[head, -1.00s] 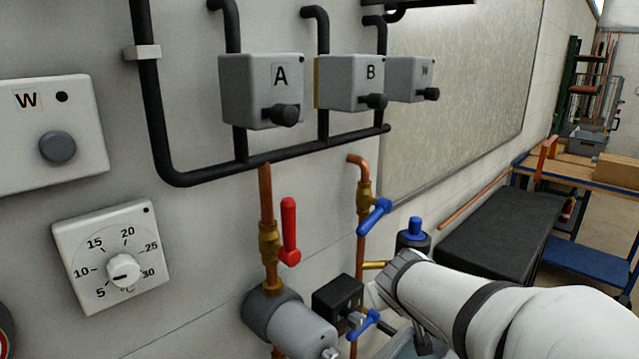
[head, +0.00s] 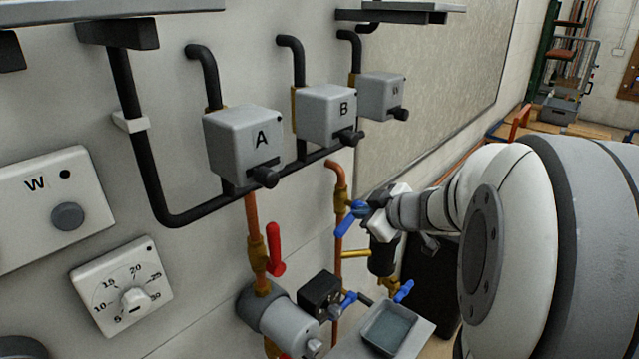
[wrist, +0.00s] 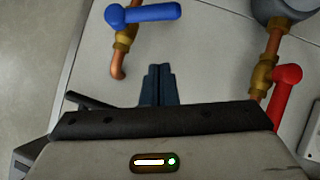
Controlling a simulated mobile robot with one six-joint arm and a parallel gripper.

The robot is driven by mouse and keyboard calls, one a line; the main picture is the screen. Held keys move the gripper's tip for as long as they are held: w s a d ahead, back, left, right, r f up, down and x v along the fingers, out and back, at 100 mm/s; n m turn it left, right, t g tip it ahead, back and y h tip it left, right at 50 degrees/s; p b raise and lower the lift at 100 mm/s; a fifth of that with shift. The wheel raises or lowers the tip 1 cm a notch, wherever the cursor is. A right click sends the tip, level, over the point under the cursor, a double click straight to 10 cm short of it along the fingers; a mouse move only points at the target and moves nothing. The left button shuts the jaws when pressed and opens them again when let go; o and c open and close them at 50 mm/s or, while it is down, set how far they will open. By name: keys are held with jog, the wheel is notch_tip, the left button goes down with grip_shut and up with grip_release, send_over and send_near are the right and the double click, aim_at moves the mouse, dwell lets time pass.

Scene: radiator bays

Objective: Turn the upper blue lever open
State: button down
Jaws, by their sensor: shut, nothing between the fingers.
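The upper blue lever (head: 346,221) sits on a brass valve on the right copper pipe (head: 339,184). In the head view its handle slants down and left across the pipe. In the wrist view the lever (wrist: 150,17) lies across the top, its handle pointing right from the hub. My gripper (wrist: 158,72) is shut and empty, its fingertips below the lever in that picture and apart from it. In the head view my gripper (head: 368,208) is just right of the lever and partly overlaps its hub; contact cannot be told there.
A red lever (head: 274,250) is on the left copper pipe. Two lower blue levers (head: 348,299) (head: 403,291) stand near a grey tray (head: 420,330). Grey boxes A (head: 245,145) and B (head: 326,115) hang above on black pipes.

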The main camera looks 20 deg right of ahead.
aim_at(350, 221)
jog(key=x, duration=0.2)
jog(key=f+x, duration=0.1)
jog(key=x, duration=0.2)
jog(key=d+b+x, duration=0.1)
jog(key=x, duration=0.1)
jog(key=shift+a+f, duration=0.1)
jog(key=shift+f, duration=0.3)
jog(key=shift+w+f, duration=0.25)
jog(key=shift+f, duration=0.3)
